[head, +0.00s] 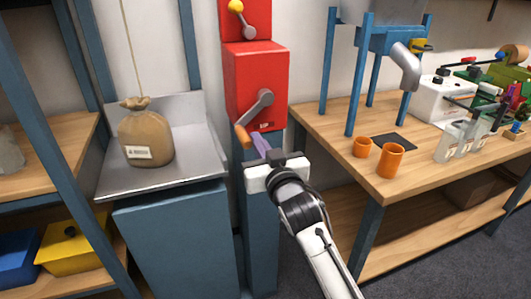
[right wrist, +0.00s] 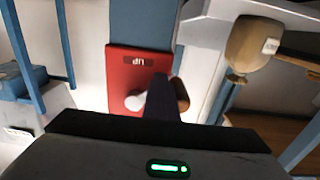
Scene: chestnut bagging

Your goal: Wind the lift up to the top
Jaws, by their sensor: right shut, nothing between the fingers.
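The red crank box (head: 256,80), marked UP, is on a blue post. Its grey crank arm (head: 259,107) points down and left, ending in an orange-brown handle (head: 242,136). My right gripper (head: 259,143) is shut and empty, just right of the handle. I cannot tell whether it touches. In the right wrist view the shut fingers (right wrist: 162,98) partly hide the red box (right wrist: 120,72) and the brown handle (right wrist: 181,95). A tied brown sack (head: 146,136) rests upright on the grey metal platform (head: 190,172), with a rope rising from its top. My left gripper is not in view.
A smaller red box with a yellow-knobbed crank (head: 236,7) is above. A wooden bench (head: 440,172) at right holds orange cups (head: 390,160) and a blue stand with a spout (head: 405,62). Shelves with yellow (head: 72,250) and blue bins (head: 14,258) stand at left.

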